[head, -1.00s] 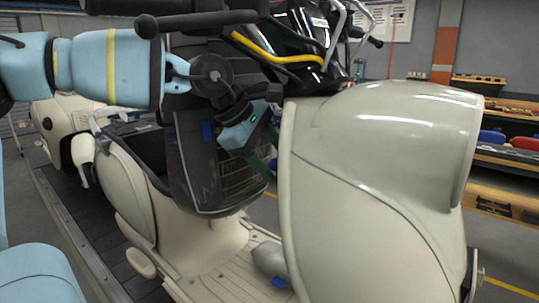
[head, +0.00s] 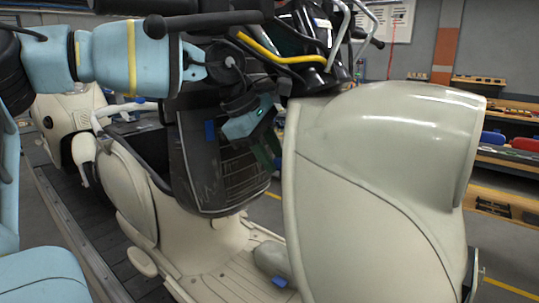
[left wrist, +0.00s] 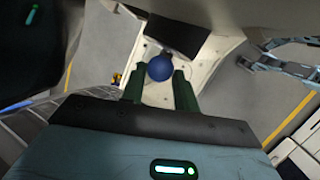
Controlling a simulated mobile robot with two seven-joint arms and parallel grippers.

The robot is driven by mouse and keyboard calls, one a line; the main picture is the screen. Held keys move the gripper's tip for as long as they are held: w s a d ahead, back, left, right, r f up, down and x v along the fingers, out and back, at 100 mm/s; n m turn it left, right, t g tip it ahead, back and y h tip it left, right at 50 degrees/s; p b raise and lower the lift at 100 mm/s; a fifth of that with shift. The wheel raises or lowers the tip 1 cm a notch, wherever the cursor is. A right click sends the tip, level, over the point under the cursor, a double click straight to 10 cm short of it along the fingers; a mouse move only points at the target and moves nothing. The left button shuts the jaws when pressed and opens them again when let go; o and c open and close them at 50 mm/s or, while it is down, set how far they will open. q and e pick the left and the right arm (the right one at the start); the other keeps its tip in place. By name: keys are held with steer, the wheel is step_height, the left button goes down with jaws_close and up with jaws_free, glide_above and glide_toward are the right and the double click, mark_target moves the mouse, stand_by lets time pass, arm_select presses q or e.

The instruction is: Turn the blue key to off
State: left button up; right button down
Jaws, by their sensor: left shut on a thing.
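The blue key (left wrist: 160,68) shows in the left wrist view as a round blue head between my green fingertips. My left gripper (left wrist: 158,88) is shut on it, with one finger on each side. In the head view my left gripper (head: 268,153) reaches behind the edge of the cream front shield (head: 375,175) of the scooter. The key is mostly hidden there by the gripper and shield. Its turn position is hard to tell. My right gripper does not show in the head view.
A black panel (head: 212,165) stands left of the gripper. The scooter's footboard (head: 225,270) is below. Another cream scooter (head: 65,120) stands behind at left. Benches line the right side.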

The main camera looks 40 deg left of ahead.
arm_select(q)
steer(key=shift+s+a+g, duration=0.1)
steer(key=shift+s+g, duration=0.15)
steer(key=shift+g, duration=0.15)
steer(key=shift+o, duration=1)
steer(key=shift+s+r, duration=0.15)
steer(key=shift+s, duration=0.15)
steer(key=o, duration=0.9)
steer(key=shift+o, duration=0.2)
steer(key=shift+w, duration=0.1)
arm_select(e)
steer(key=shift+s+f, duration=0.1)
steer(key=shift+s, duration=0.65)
arm_select(q)
steer(key=shift+r, duration=0.1)
